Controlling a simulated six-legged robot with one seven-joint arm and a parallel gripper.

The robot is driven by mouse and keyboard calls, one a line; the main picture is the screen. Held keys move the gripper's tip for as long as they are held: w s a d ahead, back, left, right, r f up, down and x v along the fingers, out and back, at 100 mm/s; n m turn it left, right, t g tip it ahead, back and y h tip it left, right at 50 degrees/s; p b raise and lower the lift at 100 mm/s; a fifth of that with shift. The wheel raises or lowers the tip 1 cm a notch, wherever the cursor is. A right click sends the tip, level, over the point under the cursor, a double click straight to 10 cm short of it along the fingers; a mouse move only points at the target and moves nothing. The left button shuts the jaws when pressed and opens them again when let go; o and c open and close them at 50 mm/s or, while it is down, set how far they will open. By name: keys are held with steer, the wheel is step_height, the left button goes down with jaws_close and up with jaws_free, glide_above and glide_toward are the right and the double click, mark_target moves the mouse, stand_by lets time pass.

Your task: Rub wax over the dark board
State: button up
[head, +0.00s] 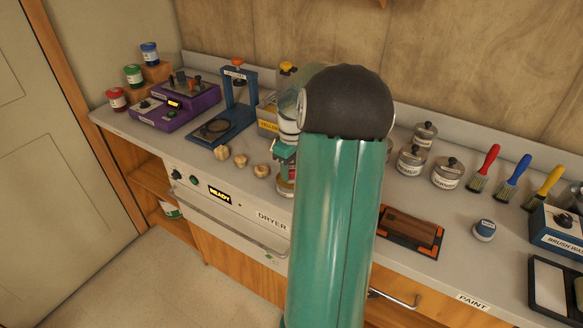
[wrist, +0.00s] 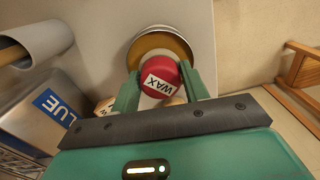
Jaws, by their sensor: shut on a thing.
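The dark board (head: 411,229) is a reddish-brown slab lying flat in an orange and black holder on the counter, right of my arm in the head view. In the wrist view my gripper (wrist: 160,74) is shut on a round red block labelled WAX (wrist: 158,80), with one green finger on each side. A gold-coloured round dish or lid (wrist: 160,43) shows just beyond the wax; I cannot tell if they touch. The wax is apart from the board.
A grey container labelled BLUE (wrist: 45,105) is close left of my gripper in the wrist view. Wooden knobs (head: 240,160) stand along the counter's front edge, left of my arm.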

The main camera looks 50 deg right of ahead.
mark_target(291, 167)
steer(key=shift+f, duration=0.45)
stand_by(1.1)
steer(key=shift+r, duration=0.1)
steer(key=shift+r, duration=3.45)
